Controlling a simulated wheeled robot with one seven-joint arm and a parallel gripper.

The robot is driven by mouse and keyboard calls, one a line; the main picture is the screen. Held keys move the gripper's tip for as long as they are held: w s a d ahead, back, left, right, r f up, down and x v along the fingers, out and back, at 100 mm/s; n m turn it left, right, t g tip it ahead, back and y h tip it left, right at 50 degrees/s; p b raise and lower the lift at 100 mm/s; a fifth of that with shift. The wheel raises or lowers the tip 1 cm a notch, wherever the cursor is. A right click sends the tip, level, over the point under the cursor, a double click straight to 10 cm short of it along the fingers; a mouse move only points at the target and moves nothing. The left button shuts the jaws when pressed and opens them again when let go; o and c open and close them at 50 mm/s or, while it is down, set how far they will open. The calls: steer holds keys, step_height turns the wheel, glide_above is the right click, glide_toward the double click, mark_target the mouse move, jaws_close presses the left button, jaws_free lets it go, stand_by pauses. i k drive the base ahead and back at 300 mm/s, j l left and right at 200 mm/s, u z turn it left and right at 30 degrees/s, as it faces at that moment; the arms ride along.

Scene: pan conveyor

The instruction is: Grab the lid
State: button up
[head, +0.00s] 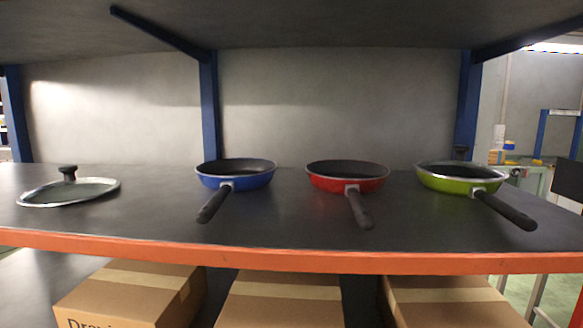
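A round glass lid (95,188) with a metal rim and a black knob lies on the shelf at the far left. It lies knob up, apart from the pans. A blue pan (240,180), a red pan (340,184) and a green pan (455,185) stand in a row to its right. Their black handles point toward the front edge. A dark knob shows above the green pan, which seems to have a glass lid on it. My gripper is not in view.
The dark shelf (290,235) has an orange front edge (300,260). Blue posts (209,110) and an upper shelf (330,25) frame it. Cardboard boxes (280,300) stand below. Bare shelf lies between the lid and the blue pan.

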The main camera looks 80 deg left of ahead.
mark_target(70, 191)
steer(key=l+u, duration=0.1)
steer(key=u, duration=3.4)
steer(key=i+l+z, duration=0.1)
steer(key=l+z, duration=0.2)
